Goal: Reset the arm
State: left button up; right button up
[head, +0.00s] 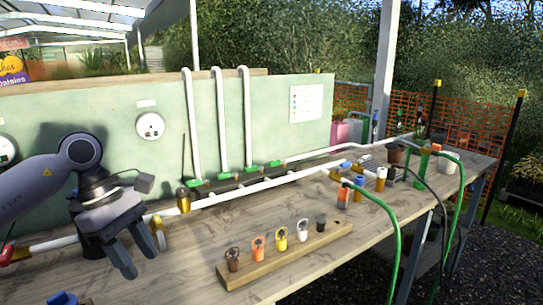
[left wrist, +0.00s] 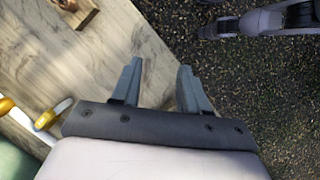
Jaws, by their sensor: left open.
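My left gripper (head: 138,248) is at the left of the wooden bench in the head view, pointing down with its two dark fingers apart. Nothing is between the fingers. In the left wrist view the same gripper (left wrist: 158,88) is open and empty, with the bench's edge and dark gravel beyond its fingertips. My left arm (head: 45,190) comes in from the left and bends at the wrist. My right gripper does not show clearly in either view.
The wooden bench (head: 185,265) bears a rack (head: 285,257) with several coloured clips to the gripper's right. White pipes (head: 280,182) with green fittings run along the back, before a pale green panel (head: 110,130). A green hose (head: 392,225) hangs over the front edge.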

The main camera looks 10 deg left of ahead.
pick_arm(q)
jog(key=s+d+f+n+t+h, duration=0.1)
jog(key=s+d+f+n+h, duration=0.1)
jog(key=d+n+h, duration=0.7)
jog(key=s+d+f+n+t+h, duration=0.1)
jog(key=s+d+n+h, duration=0.15)
jog(key=d+h, duration=0.75)
jog(key=a+f+n+t+y, duration=0.3)
jog(key=f+n+t+y, duration=0.5)
jog(key=n, duration=0.8)
jog(key=a+f+n+t+y, duration=0.3)
jog(key=f+n+t+y, duration=0.45)
jog(key=n, duration=0.85)
jog(key=s+a+f+n+g+y, duration=0.2)
jog(key=s+f+n+g, duration=0.1)
jog(key=s+f+n, duration=0.2)
jog(key=s+a+f+n+g+y, duration=0.3)
jog(key=s+f+n, duration=0.2)
jog(key=s+f, duration=0.2)
notch_tip(320, 180, down, 3)
jog(key=shift+s+r+g, duration=0.1)
jog(key=shift+s+g, duration=0.2)
jog(key=shift+g, duration=0.05)
jog(key=shift+w, duration=0.1)
